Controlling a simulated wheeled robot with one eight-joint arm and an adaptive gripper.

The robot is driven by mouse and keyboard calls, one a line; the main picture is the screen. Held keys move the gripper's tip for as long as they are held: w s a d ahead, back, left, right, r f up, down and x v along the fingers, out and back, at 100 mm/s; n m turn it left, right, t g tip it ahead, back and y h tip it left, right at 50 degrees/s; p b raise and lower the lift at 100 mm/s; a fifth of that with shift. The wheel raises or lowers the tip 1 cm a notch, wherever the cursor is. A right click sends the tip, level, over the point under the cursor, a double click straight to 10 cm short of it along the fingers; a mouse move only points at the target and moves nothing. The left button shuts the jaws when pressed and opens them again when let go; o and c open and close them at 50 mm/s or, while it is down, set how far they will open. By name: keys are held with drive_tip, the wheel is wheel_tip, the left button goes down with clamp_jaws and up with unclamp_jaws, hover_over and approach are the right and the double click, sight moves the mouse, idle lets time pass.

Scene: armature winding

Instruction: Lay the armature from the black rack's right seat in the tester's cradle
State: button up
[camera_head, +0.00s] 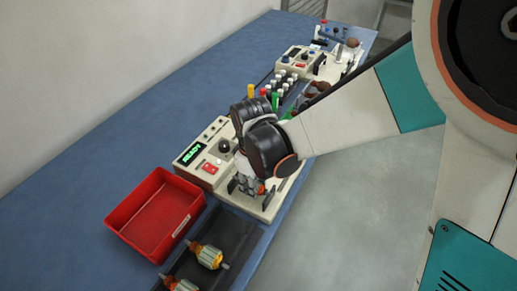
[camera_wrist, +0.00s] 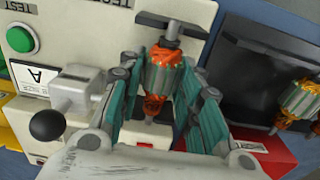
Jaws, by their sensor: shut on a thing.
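My gripper (camera_head: 247,186) is at the tester (camera_head: 215,143), low over its cream base plate. In the wrist view my gripper (camera_wrist: 163,100) is shut on an armature (camera_wrist: 163,76) with an orange winding and a pale core. One end of its shaft overlaps a black cradle support (camera_wrist: 172,22); I cannot tell whether it rests there. In the head view the cradle's dark supports (camera_head: 268,206) stand either side of my fingers, which mostly hide the armature. The black rack (camera_head: 232,232) lies nearer, with two armatures (camera_head: 208,256) visible.
A red bin (camera_head: 152,216) stands left of the rack. The tester shows a green READY display (camera_head: 192,154); a lever with a black knob (camera_wrist: 47,124) is close to my fingers. Screwdrivers and other equipment (camera_head: 295,60) stand farther back. Blue bench at left is clear.

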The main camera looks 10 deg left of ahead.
drive_tip(key=o, duration=1.3)
